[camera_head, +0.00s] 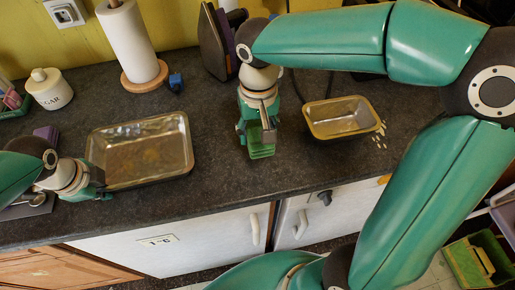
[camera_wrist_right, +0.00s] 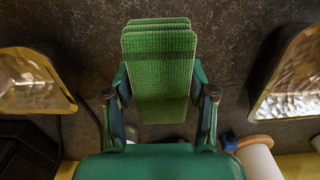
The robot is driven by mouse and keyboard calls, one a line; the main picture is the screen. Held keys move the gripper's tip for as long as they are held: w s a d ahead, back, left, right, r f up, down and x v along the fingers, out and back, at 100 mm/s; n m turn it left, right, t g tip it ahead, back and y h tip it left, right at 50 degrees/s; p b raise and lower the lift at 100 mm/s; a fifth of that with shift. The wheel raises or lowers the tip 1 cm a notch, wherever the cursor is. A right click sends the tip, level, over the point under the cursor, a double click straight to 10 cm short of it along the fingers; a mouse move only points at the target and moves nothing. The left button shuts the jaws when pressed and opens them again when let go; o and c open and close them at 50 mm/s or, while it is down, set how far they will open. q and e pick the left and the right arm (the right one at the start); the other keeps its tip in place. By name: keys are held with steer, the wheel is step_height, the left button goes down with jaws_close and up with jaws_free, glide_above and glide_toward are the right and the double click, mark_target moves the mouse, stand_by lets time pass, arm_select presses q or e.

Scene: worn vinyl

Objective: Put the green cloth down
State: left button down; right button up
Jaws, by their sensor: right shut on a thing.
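The green cloth (camera_head: 261,151) is folded into a flat layered stack with a waffle-like weave. My right gripper (camera_head: 258,132) is shut on it, pointing down over the counter between the two metal trays. In the right wrist view the cloth (camera_wrist_right: 160,60) lies between the two fingers of my right gripper (camera_wrist_right: 162,95), its free end reaching beyond them. I cannot tell whether the cloth touches the counter. My left gripper (camera_head: 98,188) is at the front left corner of the large tray; its fingers are too small to read.
The dark counter (camera_head: 225,185) is clear in front of the cloth. A large metal tray (camera_head: 108,139) is left, a smaller tin (camera_head: 313,127) right with white bits beside it. An iron (camera_head: 214,42), paper towel roll (camera_head: 128,40), blue object (camera_head: 175,82) and sugar jar (camera_head: 49,89) stand behind.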

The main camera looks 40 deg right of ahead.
mark_target(258, 129)
steer(key=shift+f, duration=3.35)
steer(key=shift+f, duration=0.1)
steer(key=o, duration=1)
step_height(258, 129, up, 12)
steer(key=shift+r, duration=0.15)
